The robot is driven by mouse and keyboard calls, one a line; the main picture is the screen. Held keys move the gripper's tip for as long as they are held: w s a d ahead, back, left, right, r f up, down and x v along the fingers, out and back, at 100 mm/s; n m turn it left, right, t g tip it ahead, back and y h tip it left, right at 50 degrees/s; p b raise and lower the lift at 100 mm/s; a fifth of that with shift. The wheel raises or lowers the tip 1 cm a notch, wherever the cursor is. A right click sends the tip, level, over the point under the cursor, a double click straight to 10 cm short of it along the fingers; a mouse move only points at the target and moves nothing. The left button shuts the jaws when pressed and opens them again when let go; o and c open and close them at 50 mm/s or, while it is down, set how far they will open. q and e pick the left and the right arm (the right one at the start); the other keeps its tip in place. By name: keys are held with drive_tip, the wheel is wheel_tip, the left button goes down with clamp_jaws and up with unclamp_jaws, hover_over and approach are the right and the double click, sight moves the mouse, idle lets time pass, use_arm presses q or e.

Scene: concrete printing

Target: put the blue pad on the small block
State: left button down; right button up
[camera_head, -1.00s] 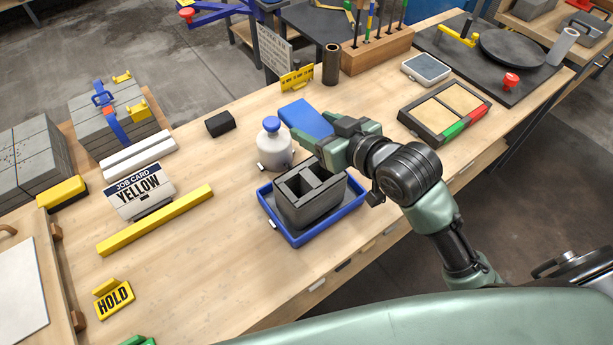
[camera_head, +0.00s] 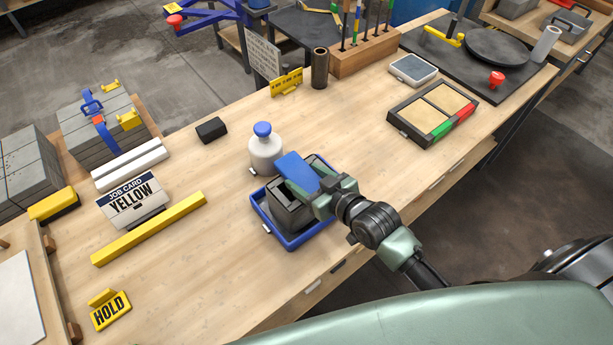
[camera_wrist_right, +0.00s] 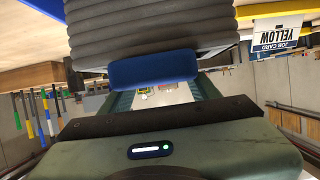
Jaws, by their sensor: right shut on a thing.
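The blue pad (camera_head: 296,171) is held in my right gripper (camera_head: 318,187), over the back part of a dark grey hollow block (camera_head: 289,212). The block sits in a blue tray (camera_head: 292,243) near the table's front edge. In the right wrist view the fingers close on the blue pad (camera_wrist_right: 152,69), and the ribbed grey wall of a block (camera_wrist_right: 150,25) shows right against it in the picture. I cannot tell whether pad and block touch. The pad and gripper hide part of the block's top. My left gripper is not in view.
A white bottle with a blue cap (camera_head: 265,150) stands close behind the tray. A small black block (camera_head: 211,129) lies farther back left.

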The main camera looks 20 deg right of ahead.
drive_tip(key=shift+f, duration=0.1)
drive_tip(key=o, duration=1.4)
drive_tip(key=shift+o, duration=0.2)
drive_tip(key=shift+r, duration=0.2)
drive_tip(key=b+v, duration=0.2)
drive_tip(key=v, duration=1)
